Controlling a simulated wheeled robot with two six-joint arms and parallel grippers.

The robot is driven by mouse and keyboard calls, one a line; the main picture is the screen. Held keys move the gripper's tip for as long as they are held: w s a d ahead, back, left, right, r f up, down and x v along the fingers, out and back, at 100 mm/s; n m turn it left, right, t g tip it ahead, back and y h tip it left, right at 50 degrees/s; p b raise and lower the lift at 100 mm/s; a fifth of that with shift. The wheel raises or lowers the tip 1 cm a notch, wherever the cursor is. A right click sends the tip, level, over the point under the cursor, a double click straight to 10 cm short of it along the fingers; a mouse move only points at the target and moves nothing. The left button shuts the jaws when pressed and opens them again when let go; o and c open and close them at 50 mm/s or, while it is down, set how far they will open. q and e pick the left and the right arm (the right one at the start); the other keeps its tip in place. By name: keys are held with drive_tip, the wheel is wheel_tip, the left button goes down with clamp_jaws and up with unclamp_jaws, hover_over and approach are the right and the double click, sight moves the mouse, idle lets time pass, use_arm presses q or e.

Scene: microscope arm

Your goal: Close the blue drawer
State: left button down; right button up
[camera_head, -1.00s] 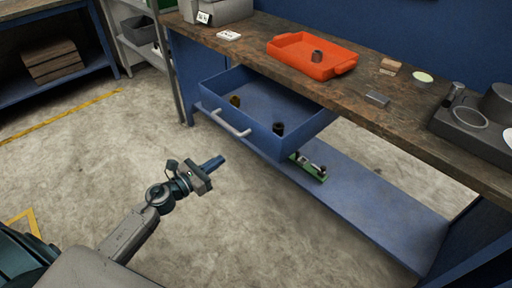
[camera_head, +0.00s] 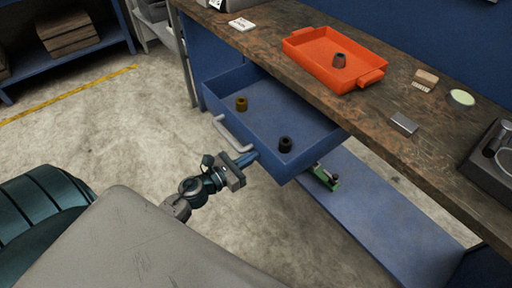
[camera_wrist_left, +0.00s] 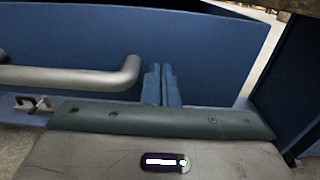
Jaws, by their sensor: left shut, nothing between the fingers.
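The blue drawer (camera_head: 262,117) is pulled out from under the workbench, with a brown cylindrical part (camera_head: 241,103) and a black one (camera_head: 285,144) in it. Its grey bar handle (camera_head: 232,137) is on the front face. My left gripper (camera_head: 253,156) is shut and empty, close to the drawer front, to the right of the handle. In the left wrist view, the closed fingertips (camera_wrist_left: 161,80) point at the blue front (camera_wrist_left: 205,55) beside the handle's right end (camera_wrist_left: 75,76). Whether they touch it I cannot tell. My right gripper is not in view.
The worn wooden worktop (camera_head: 290,70) above the drawer bears an orange tray (camera_head: 320,64) and several small items. A blue lower shelf (camera_head: 375,215) runs below, with a green part (camera_head: 324,178) on it. Bare concrete floor lies in front of the drawer.

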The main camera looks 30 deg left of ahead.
sight(262, 150)
use_arm(q)
drive_tip(key=shift+d+r, duration=0.1)
idle(0.3)
